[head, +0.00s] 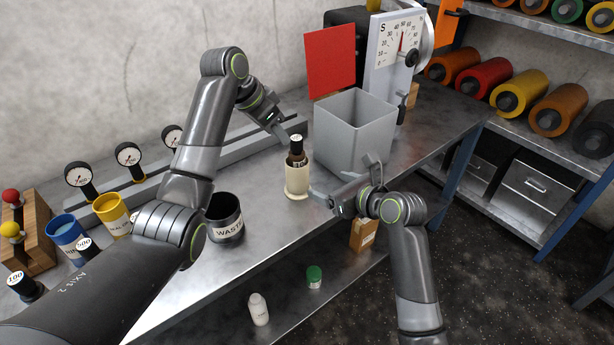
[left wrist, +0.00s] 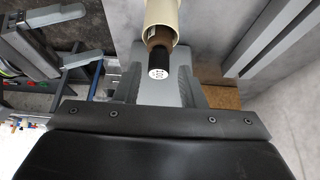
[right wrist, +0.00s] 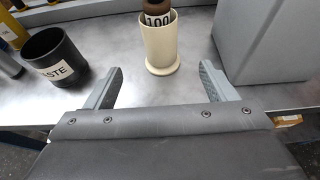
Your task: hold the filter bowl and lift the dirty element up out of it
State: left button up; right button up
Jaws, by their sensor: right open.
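The cream filter bowl (head: 297,182) stands upright on the steel bench. The dirty element (head: 296,158), brown with a black cap and a "100" label, stands in it with its upper part above the rim. My left gripper (head: 281,138) is just left of the black cap in the head view. In the left wrist view its parted fingers (left wrist: 159,82) flank the cap (left wrist: 158,66), with no clear contact. My right gripper (head: 325,195) is low at the right of the bowl. In the right wrist view its open fingers (right wrist: 162,88) point toward the bowl (right wrist: 160,48), empty.
A black waste bin (head: 226,220) stands left of the bowl. A large grey square container (head: 354,135) stands close behind at the right. Gauges (head: 128,155), a yellow cup (head: 112,212) and a blue cup (head: 68,235) are at the left. The bench front edge is near my right gripper.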

aim_at(304, 176)
jog(key=x, duration=1.5)
jog(key=shift+d, duration=0.1)
jog(key=shift+f, duration=0.1)
jog(key=c, duration=1.5)
